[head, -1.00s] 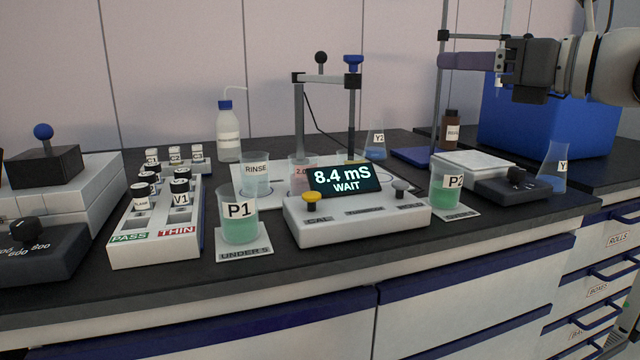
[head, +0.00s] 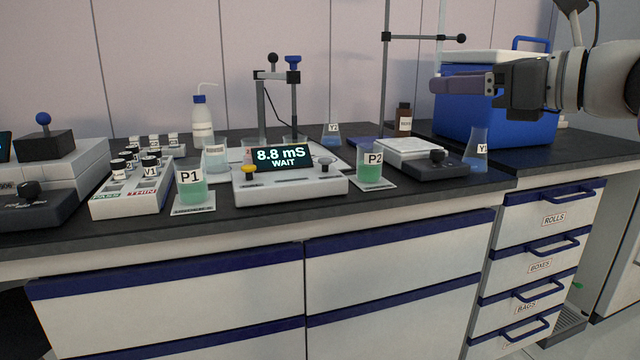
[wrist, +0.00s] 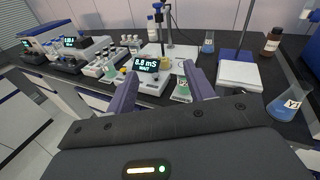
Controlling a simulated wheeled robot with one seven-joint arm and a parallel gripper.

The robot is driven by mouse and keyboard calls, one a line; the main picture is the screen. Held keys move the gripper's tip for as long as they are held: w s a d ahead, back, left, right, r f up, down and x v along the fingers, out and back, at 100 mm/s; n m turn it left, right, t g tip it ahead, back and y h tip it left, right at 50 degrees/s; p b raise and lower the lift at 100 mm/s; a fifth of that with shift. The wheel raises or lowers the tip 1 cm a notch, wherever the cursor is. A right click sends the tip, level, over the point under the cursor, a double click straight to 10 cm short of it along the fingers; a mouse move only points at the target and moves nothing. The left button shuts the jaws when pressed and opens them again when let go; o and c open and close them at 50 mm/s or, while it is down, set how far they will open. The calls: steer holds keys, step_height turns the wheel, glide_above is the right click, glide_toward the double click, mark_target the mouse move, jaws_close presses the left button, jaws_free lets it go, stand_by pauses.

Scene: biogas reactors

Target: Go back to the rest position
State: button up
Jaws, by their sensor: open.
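My gripper (head: 462,84) is held up at the right in the head view, above the bench and in front of the blue cooler. In the wrist view my gripper (wrist: 158,92) shows two purple fingers spread apart with nothing between them. It is open and touches nothing. Ahead of it on the bench is the conductivity meter (head: 290,184), reading 8.8 mS WAIT; it also shows in the wrist view (wrist: 150,82). Beaker P1 (head: 192,188) and beaker P2 (head: 370,168), both with green liquid, stand on white pads either side of the meter.
A vial rack (head: 130,196) stands left on the dark bench. A balance (head: 432,165), a flask (head: 477,152), a brown bottle (head: 403,120) and a blue cooler (head: 480,110) stand right. A thin stand (head: 385,80) rises behind. Drawers (head: 540,262) lie below.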

steer(key=s+a+f+n+g+h, duration=0.2)
steer(key=s+f+n, duration=0.15)
steer(key=f, duration=0.45)
steer(key=s+a+f+n+g+h+p, duration=0.1)
steer(key=s+a+f+n+h, duration=0.1)
steer(key=f+n, duration=0.4)
steer(key=s+a+f+n+g+h, duration=0.2)
steer(key=s+f+n, duration=0.1)
steer(key=f, duration=0.6)
steer(key=s+d+f+n+g+h, duration=0.1)
steer(key=s+f+n+h, duration=0.1)
steer(key=s+f+n, duration=0.2)
steer(key=s+d+f+n+h+p, duration=0.1)
steer(key=s+f+n+h, duration=0.2)
steer(key=f+n, duration=0.6)
step_height(320, 180, down, 2)
steer(key=shift+s+d+f+n+g+h, duration=0.15)
steer(key=shift+s+d+n+g+h, duration=0.2)
steer(key=shift+s, duration=0.65)
